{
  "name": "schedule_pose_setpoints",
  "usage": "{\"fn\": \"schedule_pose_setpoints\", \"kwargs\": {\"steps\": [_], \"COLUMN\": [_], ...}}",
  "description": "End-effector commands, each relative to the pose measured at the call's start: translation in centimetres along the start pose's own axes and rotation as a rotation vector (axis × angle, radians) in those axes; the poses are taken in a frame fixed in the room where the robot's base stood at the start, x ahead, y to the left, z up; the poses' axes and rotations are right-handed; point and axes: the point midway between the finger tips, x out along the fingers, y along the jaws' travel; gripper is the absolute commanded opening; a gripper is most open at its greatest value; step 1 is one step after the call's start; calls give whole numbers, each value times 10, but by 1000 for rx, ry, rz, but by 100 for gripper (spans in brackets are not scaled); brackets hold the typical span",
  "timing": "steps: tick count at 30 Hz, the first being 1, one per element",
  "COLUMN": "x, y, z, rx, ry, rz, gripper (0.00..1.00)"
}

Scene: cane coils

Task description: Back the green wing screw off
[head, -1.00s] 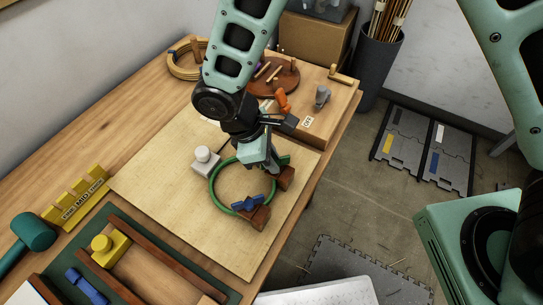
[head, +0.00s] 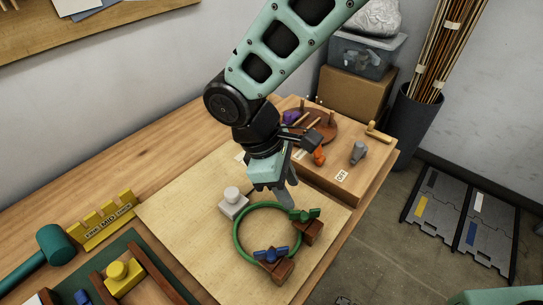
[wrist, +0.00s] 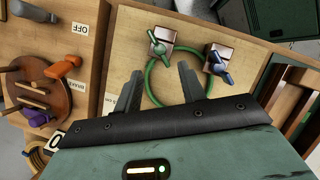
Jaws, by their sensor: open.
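The green wing screw (head: 304,215) sits on a brown wooden block (head: 313,234) at the right side of a green ring (head: 237,236) on the pale board. It also shows in the wrist view (wrist: 160,46), ahead of my fingers. My gripper (head: 287,202) is open and empty, pointing down just behind and left of the green screw in the head view. In the wrist view my gripper (wrist: 161,78) has its two fingers spread over the ring, with the green screw beyond the tips. I see no contact with the screw.
A blue wing screw (head: 271,254) on a second brown block stands close by at the ring's front. A white knobbed block (head: 233,204) is left of the ring. A wooden box with an orange lever (head: 320,156) stands behind. The board's left part is clear.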

Motion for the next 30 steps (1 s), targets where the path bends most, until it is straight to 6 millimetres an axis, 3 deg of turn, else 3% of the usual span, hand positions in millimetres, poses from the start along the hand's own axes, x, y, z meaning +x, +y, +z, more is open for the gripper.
{"fn": "schedule_pose_setpoints", "kwargs": {"steps": [6,12,18,30], "x": [-50,-80,-91,-92], "y": [0,0,-1,0], "z": [-2,-1,0,0], "rx": [0,-1,-2,-2], "ry": [4,2,0,-1], "rz": [2,0,-1,-1], "gripper": [40,40,40,40]}}
